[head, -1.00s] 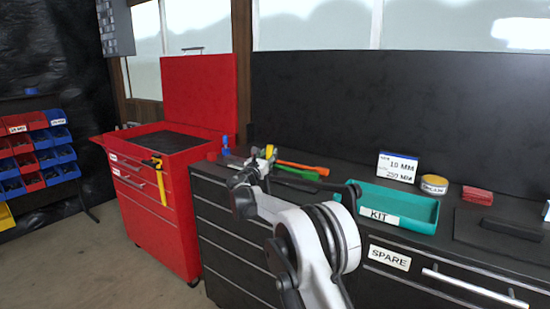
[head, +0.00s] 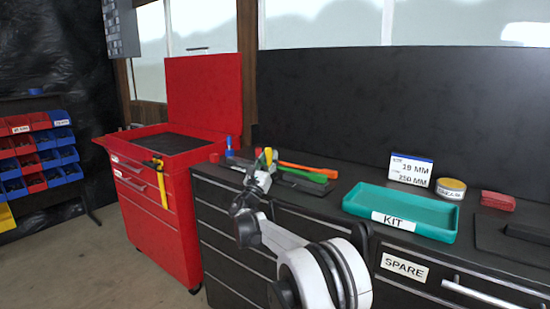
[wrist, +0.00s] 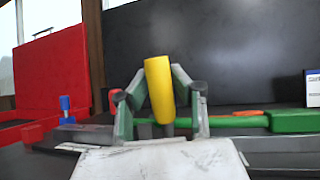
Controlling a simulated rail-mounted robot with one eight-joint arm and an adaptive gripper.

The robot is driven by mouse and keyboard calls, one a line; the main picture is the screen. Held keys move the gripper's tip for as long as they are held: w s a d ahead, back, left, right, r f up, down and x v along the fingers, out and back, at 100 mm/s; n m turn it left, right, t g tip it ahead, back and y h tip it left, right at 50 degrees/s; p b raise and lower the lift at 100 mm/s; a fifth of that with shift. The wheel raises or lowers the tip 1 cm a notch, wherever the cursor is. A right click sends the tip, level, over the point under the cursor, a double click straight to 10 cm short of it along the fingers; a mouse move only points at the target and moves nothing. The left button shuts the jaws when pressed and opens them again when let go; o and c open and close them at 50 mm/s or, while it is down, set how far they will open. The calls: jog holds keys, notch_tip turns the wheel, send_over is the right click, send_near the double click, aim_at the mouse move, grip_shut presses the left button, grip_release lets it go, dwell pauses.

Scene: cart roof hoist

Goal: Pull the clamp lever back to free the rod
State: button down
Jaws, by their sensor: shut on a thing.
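My gripper (head: 262,165) is over the left part of the black bench top in the head view. In the wrist view its two fingers (wrist: 160,98) are shut on an upright yellow handle (wrist: 159,88), which looks like the clamp lever. The handle stands nearly upright and tilts slightly to the left at its top. Its yellow tip (head: 268,154) also shows in the head view. The lever's lower end and the clamp body are mostly hidden by the gripper. I cannot make out the rod for certain.
Green (head: 305,175) and orange (head: 308,168) handled tools lie just right of my gripper. A blue-topped item (head: 228,143) stands to its left. A teal KIT tray (head: 440,238) and a 250 MM sign (head: 410,170) are further right. A red tool chest (head: 160,220) stands left.

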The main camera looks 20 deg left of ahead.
jog(key=c, duration=1.4)
grip_release()
jog(key=v, duration=1.2)
